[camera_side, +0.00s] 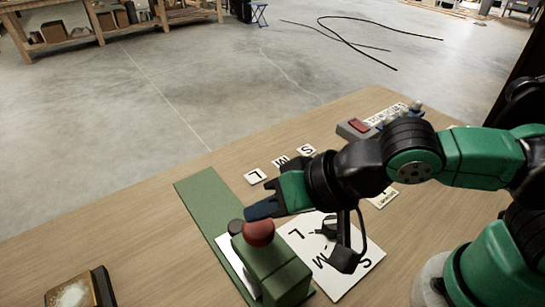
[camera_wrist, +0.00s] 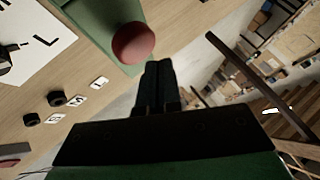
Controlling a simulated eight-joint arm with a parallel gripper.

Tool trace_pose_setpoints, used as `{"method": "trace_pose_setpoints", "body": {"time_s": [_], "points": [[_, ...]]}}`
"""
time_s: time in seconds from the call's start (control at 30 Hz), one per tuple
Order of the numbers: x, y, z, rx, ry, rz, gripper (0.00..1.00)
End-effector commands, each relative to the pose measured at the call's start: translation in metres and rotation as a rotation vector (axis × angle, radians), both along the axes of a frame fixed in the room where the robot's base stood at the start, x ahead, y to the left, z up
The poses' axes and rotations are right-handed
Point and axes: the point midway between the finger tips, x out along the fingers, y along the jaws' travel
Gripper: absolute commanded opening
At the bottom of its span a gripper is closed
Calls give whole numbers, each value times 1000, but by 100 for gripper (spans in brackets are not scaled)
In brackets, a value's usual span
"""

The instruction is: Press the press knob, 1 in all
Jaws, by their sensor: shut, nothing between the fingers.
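The press knob (camera_side: 258,232) is a red ball-shaped knob on top of a green box (camera_side: 272,268), near the front middle of the table in the side view. In the wrist view the red knob (camera_wrist: 133,43) shows just above and left of my fingertips. My gripper (camera_side: 250,211) is shut and empty, with dark fingers. In the side view its tips overlap the area just behind the knob. In the wrist view the shut fingers (camera_wrist: 158,70) point past the right side of the knob. I cannot tell whether they touch it.
A green board (camera_side: 203,196) lies under the box. A white card (camera_side: 345,278) with S, M and L marks lies to the right. Letter tiles (camera_side: 255,176) and a grey box with a red switch (camera_side: 357,127) sit farther back. A dark framed item (camera_side: 82,290) stands at the front left.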

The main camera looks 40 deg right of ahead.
Motion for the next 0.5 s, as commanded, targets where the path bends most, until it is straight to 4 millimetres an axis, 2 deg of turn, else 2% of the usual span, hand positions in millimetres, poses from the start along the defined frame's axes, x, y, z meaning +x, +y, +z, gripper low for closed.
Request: {"method": "trace_pose_setpoints", "body": {"time_s": [0.5], "points": [[0, 0, -8, 0, 0, 0, 0]]}}
